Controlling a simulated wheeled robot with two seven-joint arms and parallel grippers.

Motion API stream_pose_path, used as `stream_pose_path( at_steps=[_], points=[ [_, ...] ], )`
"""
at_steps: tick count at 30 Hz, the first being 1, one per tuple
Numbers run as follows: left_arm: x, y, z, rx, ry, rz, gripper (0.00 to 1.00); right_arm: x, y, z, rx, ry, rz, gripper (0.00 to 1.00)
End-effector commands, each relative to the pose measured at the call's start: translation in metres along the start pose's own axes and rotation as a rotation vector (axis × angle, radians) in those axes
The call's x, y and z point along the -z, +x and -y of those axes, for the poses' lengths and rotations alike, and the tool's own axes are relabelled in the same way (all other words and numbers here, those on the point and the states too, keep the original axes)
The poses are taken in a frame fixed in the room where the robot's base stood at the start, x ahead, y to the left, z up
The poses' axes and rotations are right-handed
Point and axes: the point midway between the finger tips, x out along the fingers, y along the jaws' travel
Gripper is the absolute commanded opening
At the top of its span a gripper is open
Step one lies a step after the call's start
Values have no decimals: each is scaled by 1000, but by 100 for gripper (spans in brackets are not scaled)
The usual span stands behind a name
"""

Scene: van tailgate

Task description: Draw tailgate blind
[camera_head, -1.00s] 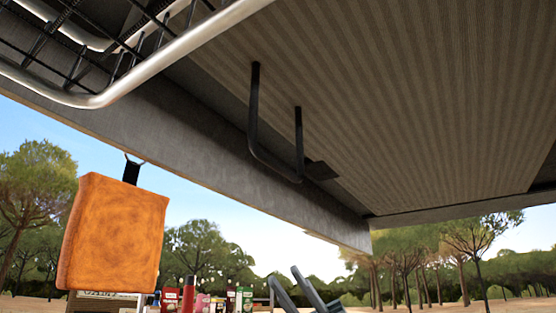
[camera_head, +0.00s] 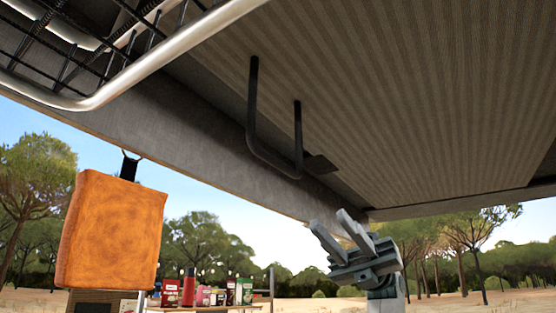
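The tailgate blind (camera_head: 400,95) is a ribbed grey-brown sheet overhead, under the raised tailgate. A black U-shaped handle (camera_head: 275,158) hangs at its left edge, with a small dark tab beside it. My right gripper (camera_head: 332,228) is below and to the right of the handle, its two fingers pointing up and left. The fingers are apart with nothing between them, and they do not touch the handle. My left gripper is out of view.
A metal wire rack (camera_head: 140,72) juts in overhead at the upper left. An orange toast-shaped cushion (camera_head: 112,232) hangs from a strap at the left. A shelf with bottles and boxes (camera_head: 205,292) stands behind. Open air lies between my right gripper and the handle.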

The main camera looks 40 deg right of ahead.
Motion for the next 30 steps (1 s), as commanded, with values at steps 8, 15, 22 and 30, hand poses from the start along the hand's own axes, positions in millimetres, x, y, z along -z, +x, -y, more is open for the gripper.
stream_pose_path(
  at_steps=[8, 15, 22, 30],
  points=[
    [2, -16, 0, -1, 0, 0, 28, -2, 36, 0, -2, -1, -1, 28],
    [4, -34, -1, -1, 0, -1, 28, -3, 80, -1, -3, -2, -2, 28],
    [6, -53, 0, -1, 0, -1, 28, -4, 122, -1, -4, 0, -1, 28],
    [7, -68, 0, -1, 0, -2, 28, -2, 156, -1, -3, 1, -1, 28]
  ],
)
